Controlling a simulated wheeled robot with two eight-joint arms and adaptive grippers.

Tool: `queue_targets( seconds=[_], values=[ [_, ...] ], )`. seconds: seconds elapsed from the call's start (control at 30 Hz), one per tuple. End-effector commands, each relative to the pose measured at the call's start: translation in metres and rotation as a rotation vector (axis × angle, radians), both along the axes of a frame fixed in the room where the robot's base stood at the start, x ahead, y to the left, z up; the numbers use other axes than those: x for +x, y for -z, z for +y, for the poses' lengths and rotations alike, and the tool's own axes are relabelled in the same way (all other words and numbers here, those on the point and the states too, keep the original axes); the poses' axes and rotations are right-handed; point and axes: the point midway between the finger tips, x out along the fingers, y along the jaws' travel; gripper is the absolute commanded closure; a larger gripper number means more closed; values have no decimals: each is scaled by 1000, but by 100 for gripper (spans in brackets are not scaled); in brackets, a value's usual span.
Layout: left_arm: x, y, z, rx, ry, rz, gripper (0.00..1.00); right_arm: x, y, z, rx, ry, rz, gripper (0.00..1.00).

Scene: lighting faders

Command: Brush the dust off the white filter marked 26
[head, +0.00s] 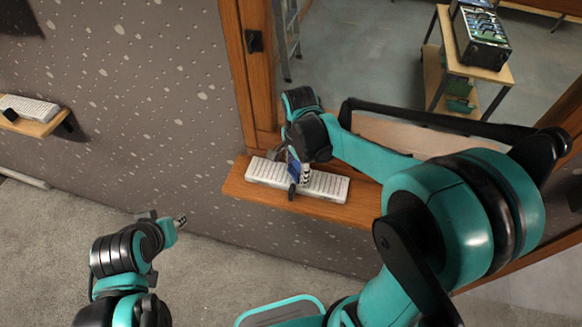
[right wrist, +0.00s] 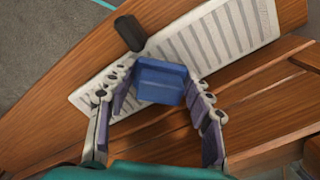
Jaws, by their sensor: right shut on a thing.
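A long white slatted panel (head: 330,186) lies on the wooden ledge below the window opening. It also fills much of the right wrist view (right wrist: 225,35); no number 26 can be read on it. My right gripper (head: 298,172) is over the panel's middle. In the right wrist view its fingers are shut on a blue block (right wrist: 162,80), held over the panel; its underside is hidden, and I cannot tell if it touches. A dark rounded piece (right wrist: 130,32) shows at the panel's edge beside the block. My left gripper (head: 180,221) hangs over the floor, away from the panel, its jaws unclear.
Another white slatted panel (head: 30,107) with a black piece lies on a small wall shelf (head: 40,128) at the left. The wooden window frame (head: 243,75) rises beside the ledge (head: 235,184). A trolley (head: 432,70) with equipment stands beyond.

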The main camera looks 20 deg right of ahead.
Motion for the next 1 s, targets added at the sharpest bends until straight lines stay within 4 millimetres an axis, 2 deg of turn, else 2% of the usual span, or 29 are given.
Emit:
queue_targets(
  seconds=[0.4,0.67,1.0],
  values=[
    [0,-3,0,0,0,0,67,-16,-1,-26,-1,3,1,72],
    [0,-3,0,0,0,0,67,-20,-1,-34,-1,2,1,72],
    [0,-4,0,0,0,0,67,-35,0,-58,-1,2,1,72]
  ],
)
